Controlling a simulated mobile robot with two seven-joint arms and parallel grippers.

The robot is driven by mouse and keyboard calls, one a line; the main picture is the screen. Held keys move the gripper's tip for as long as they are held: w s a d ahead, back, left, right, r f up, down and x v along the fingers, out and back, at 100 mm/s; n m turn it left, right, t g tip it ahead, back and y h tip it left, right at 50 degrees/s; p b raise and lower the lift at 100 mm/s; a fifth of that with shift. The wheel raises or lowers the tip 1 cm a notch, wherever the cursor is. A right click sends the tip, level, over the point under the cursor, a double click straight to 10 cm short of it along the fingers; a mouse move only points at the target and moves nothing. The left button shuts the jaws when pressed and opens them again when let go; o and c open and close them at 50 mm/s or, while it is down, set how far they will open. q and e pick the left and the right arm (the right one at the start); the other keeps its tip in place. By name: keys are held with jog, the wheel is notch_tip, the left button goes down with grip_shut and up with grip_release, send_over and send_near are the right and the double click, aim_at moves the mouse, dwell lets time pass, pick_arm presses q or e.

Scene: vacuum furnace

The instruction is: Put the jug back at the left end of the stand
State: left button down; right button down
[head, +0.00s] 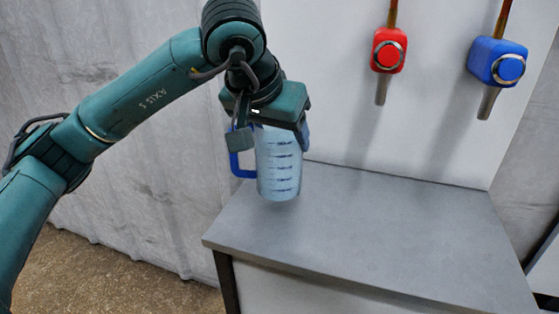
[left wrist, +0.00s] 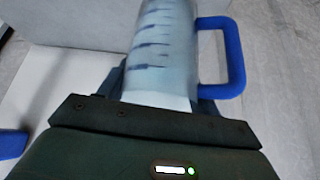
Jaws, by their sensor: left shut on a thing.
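The jug (head: 279,172) is pale blue and see-through, with dark level marks and a blue handle on its left side. It is about upright near the left end of the stand (head: 385,225), a grey-topped bench. My left gripper (head: 268,128) is above the jug and shut on its upper part. I cannot tell whether the jug's bottom touches the stand. In the left wrist view, the jug (left wrist: 160,50) runs up from between the jaws, with its blue handle (left wrist: 236,58) on the right. My right gripper is not in view.
A red tap (head: 389,50) and a blue tap (head: 497,62), each with a metal spout, are on the white panel behind the stand. The stand's top is clear to the right of the jug. A grey wall is at the left.

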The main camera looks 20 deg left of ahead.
pick_arm(q)
notch_tip(320, 180, down, 3)
jog(key=shift+b, duration=0.4)
jog(key=shift+f, duration=0.35)
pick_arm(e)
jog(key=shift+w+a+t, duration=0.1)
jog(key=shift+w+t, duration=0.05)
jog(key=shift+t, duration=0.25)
pick_arm(q)
jog(key=shift+f, duration=0.15)
jog(key=shift+c, duration=1.5)
grip_release()
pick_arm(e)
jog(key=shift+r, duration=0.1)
